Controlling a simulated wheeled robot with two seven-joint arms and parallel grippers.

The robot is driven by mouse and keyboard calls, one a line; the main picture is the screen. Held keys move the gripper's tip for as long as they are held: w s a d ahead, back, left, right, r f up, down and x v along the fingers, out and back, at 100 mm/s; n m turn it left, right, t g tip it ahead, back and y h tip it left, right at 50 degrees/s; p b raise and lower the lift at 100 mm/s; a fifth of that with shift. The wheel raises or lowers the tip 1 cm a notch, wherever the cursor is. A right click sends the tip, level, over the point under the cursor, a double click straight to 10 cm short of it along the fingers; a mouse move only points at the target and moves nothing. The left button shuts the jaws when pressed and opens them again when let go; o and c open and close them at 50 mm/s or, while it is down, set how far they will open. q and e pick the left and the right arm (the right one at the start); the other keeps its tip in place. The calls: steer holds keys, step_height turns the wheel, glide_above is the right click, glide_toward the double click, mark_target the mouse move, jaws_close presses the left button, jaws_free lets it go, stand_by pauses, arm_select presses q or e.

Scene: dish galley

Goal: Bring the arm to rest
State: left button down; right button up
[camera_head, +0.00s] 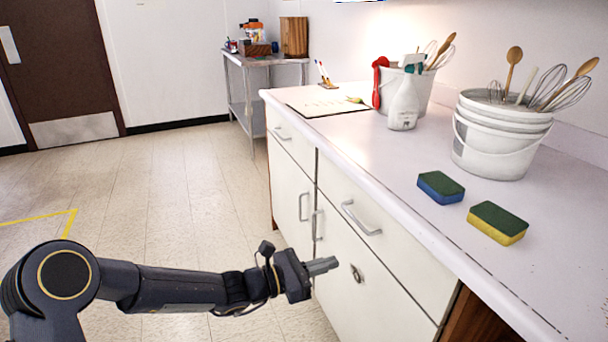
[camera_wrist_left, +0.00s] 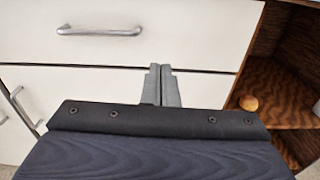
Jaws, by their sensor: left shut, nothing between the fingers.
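My left arm comes in from the left in the head view. Its left gripper (camera_head: 322,266) is shut and empty, in front of the white cabinet doors, below the counter's edge. The left wrist view shows the same gripper (camera_wrist_left: 162,86) with its two grey fingers together, pointing at the cabinet front. Nothing is between the fingers. Whether the fingertips touch the cabinet cannot be told. My right gripper is not in view.
The white counter (camera_head: 400,160) holds a blue-green sponge (camera_head: 441,187), a yellow-green sponge (camera_head: 497,223), a spray bottle (camera_head: 403,105) and buckets of utensils (camera_head: 490,140). A drawer handle (camera_wrist_left: 100,31) sticks out near the gripper. An open shelf (camera_wrist_left: 285,88) is at right. Floor at left is clear.

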arm_select(q)
steer(key=s+a+r+m+g+y, duration=0.2)
steer(key=s+a+r+m, duration=0.3)
steer(key=s+a+m, duration=0.15)
steer(key=s+a+f+m+t+y, duration=0.1)
steer(key=s+a+f+m+y, duration=0.1)
steer(key=s+a+m+y, duration=0.7)
steer(key=s+a+f+m+t+y, duration=0.2)
steer(key=s+a+m, duration=0.2)
steer(key=s+a, duration=1.05)
step_height(320, 180, up, 20)
steer(key=p, duration=2)
steer(key=shift+w+r+g, duration=0.15)
steer(key=shift+w+g, duration=0.15)
steer(key=shift+w, duration=0.15)
